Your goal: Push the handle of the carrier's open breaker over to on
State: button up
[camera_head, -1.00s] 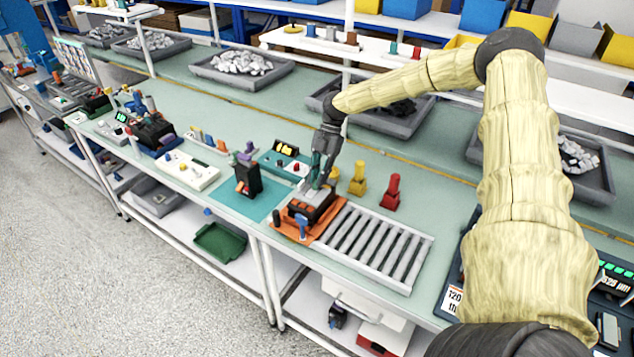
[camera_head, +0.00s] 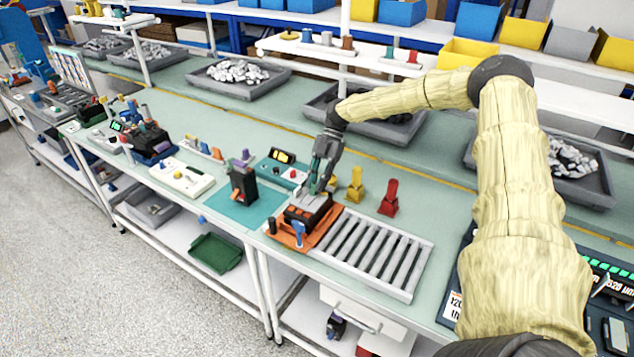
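The orange carrier (camera_head: 272,232) lies on the bench at the left end of the roller track. A dark breaker block (camera_head: 292,216) with a grey top and orange-red marks stands on it. A blue-topped post (camera_head: 298,232) is at its front. My gripper (camera_head: 318,190) points down over the far right part of the breaker block, very near or touching its top. The fingers hide part of the block. The breaker's handle is too small to make out, and I cannot tell whether the fingers are open or shut.
The roller track (camera_head: 375,255) lies right of the carrier. Yellow (camera_head: 355,184) and red (camera_head: 389,198) pieces stand behind it. A black device (camera_head: 243,186) on a teal mat (camera_head: 245,212) and a teal box (camera_head: 281,170) are to the left. The bench's front edge is close.

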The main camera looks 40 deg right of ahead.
dwell(0.3)
jog(key=v, duration=0.7)
jog(key=shift+w+d, duration=0.15)
jog(key=shift+r, duration=0.1)
dwell(0.8)
